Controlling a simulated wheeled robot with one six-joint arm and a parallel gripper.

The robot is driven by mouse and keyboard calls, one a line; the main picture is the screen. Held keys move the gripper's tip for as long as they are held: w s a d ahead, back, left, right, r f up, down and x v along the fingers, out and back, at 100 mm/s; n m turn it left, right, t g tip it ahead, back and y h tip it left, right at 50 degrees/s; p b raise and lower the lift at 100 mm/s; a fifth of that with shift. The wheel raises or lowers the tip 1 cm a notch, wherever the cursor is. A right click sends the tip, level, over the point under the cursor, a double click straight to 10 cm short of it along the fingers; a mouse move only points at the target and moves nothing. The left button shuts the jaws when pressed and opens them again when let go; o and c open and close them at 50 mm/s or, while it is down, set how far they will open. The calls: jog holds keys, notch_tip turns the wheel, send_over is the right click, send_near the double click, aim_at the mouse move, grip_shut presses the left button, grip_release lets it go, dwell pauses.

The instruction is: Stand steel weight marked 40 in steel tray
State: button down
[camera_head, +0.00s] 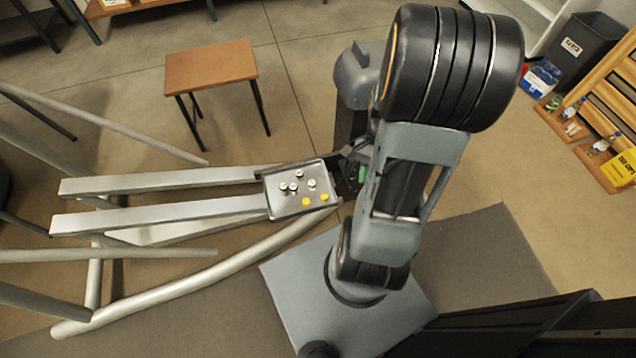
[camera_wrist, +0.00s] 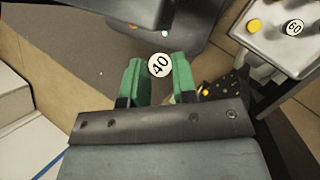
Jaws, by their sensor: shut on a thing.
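The steel weight marked 40 (camera_wrist: 160,65) is held between the green fingertips of my gripper (camera_wrist: 158,80) in the wrist view, its white label facing the camera. In the head view my gripper (camera_head: 352,170) is just right of the tray, mostly hidden by my arm, and the held weight cannot be made out. The steel tray (camera_head: 283,204) sits on the end of a metal frame; its corner also shows at the upper right of the wrist view (camera_wrist: 262,70). It holds several small weights with white tops, one marked 60 (camera_wrist: 294,27).
The metal frame's long beams (camera_head: 160,215) reach left from the tray. A wooden stool (camera_head: 211,66) stands behind it. A dark bin (camera_head: 585,50) and wooden rack (camera_head: 600,100) are at the far right.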

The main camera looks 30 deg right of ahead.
jog(key=w+a+f+m+t+y+b, duration=0.4)
jog(key=a+m+t+y+b, duration=0.1)
jog(key=a+m+t+b, duration=0.15)
jog(key=shift+t, duration=0.25)
jog(key=w+f+b, duration=0.2)
jog(key=w, duration=0.2)
jog(key=w+d+f+b, duration=0.1)
jog(key=w+f+b, duration=0.1)
jog(key=w+f, duration=0.1)
jog(key=w+d+f+b, duration=0.1)
jog(key=w+f+b, duration=0.1)
jog(key=w, duration=0.3)
jog(key=shift+w+d+f, duration=0.1)
jog(key=shift+w+f, duration=0.25)
jog(key=shift+f, duration=0.35)
jog(key=shift+w+d+f+b, duration=0.1)
jog(key=shift+w+f+b, duration=0.45)
jog(key=shift+f+b, duration=0.1)
notch_tip(320, 180, down, 3)
jog(key=shift+w+f+b, duration=0.1)
jog(key=shift+b, duration=0.55)
